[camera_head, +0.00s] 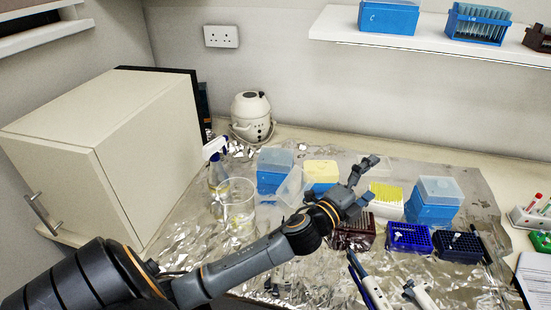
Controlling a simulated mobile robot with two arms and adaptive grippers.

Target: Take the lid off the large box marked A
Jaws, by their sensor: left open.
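Two closed blue boxes with translucent lids stand on the foil-covered bench. One box (435,205) is at the right, and the other box (274,172) is at the left. No letter A can be read on either, so I cannot tell which is marked A. My left gripper (371,183) is open and empty, over the middle of the bench. It is to the left of the right-hand blue box and apart from it. My right gripper is not in view.
An open box with yellow tips (320,171), a glass beaker (238,208), a spray bottle (217,165) and dark tube racks (458,246) surround the arm. Pipettes (368,284) are at the front. A cream cabinet (110,150) blocks the left. A shelf (440,42) hangs above.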

